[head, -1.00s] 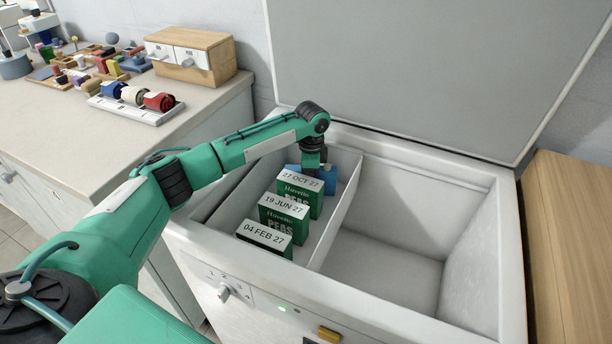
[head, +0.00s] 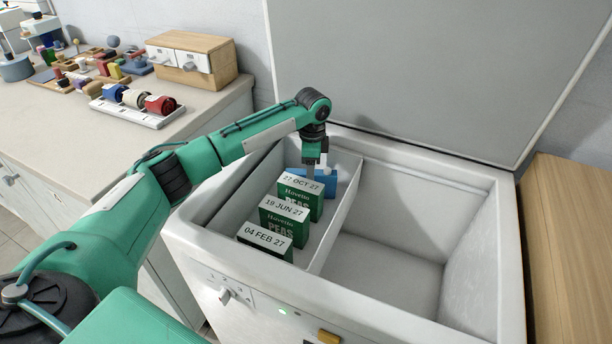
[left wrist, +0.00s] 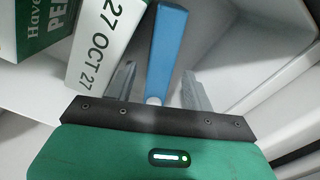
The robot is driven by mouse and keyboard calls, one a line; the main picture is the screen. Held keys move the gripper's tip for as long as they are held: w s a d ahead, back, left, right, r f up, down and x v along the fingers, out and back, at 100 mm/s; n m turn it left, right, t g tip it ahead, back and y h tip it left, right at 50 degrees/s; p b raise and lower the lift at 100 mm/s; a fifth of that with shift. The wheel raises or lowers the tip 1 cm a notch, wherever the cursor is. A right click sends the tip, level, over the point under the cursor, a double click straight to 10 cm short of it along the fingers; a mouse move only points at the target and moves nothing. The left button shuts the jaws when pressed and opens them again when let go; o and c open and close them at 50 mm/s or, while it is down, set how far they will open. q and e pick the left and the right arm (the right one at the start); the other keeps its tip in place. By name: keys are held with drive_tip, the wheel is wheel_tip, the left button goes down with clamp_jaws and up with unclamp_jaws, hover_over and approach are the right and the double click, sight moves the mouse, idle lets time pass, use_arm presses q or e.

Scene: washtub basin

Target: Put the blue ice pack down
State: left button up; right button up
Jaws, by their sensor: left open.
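The blue ice pack (head: 328,180) stands in the back of the left basket of the open chest, behind the rearmost green pea box (head: 300,196). In the left wrist view the ice pack (left wrist: 167,50) shows as an upright blue slab between the two fingers. My left gripper (head: 316,168) is above the ice pack, pointing down. Its fingers (left wrist: 155,88) are open, with a gap on each side of the pack. The lower part of the pack is hidden by the pea box. My right gripper is not in view.
Three green pea boxes with date labels stand in a row in the white basket (head: 338,222). The right compartment (head: 390,270) of the chest is empty. The raised lid (head: 420,70) stands behind. A counter with a spool rack (head: 137,112) is at left.

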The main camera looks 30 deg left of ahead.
use_arm(q)
wheel_tip(320, 180, up, 8)
drive_tip(key=shift+f+p, duration=0.25)
drive_tip(key=shift+p, duration=0.05)
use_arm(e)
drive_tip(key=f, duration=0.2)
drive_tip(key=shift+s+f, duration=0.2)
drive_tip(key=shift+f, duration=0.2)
